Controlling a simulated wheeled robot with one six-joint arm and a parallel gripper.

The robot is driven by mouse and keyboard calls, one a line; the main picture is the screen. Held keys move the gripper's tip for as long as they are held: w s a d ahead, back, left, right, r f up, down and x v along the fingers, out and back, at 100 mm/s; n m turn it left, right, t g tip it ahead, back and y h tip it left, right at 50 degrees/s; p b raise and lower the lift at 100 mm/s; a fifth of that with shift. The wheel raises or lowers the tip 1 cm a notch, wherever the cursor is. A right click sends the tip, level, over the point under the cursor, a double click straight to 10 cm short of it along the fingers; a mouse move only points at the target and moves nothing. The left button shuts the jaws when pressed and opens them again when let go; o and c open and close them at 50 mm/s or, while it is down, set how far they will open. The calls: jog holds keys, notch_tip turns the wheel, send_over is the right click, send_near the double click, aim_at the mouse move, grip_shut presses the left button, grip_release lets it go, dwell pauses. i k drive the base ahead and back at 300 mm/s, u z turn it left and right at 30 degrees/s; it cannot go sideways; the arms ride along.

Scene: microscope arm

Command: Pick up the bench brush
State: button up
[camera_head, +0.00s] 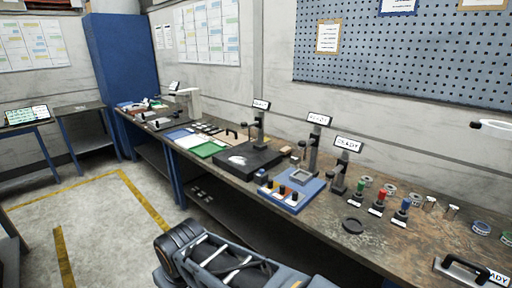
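I cannot pick out a bench brush with certainty in the head view. A small tan block (286,151) lies near the back of the long workbench (385,240), behind the stands; it is too small to identify. Part of my own dark arm (225,262) shows at the bottom centre, in front of the bench. My gripper's fingertips do not show.
The bench holds a blue tray (306,202) with small parts, a black plate (240,160), a green mat (208,149), several stands with READY signs, and red (380,197), green and blue knobbed pieces. Floor at left is clear.

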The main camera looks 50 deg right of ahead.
aim_at(286, 151)
jog(key=z, duration=0.1)
jog(key=i, duration=1.65)
jog(key=z, duration=1.35)
jog(key=i, duration=1.05)
jog(key=z, duration=1.3)
jog(key=i, duration=0.2)
jog(key=u, duration=0.1)
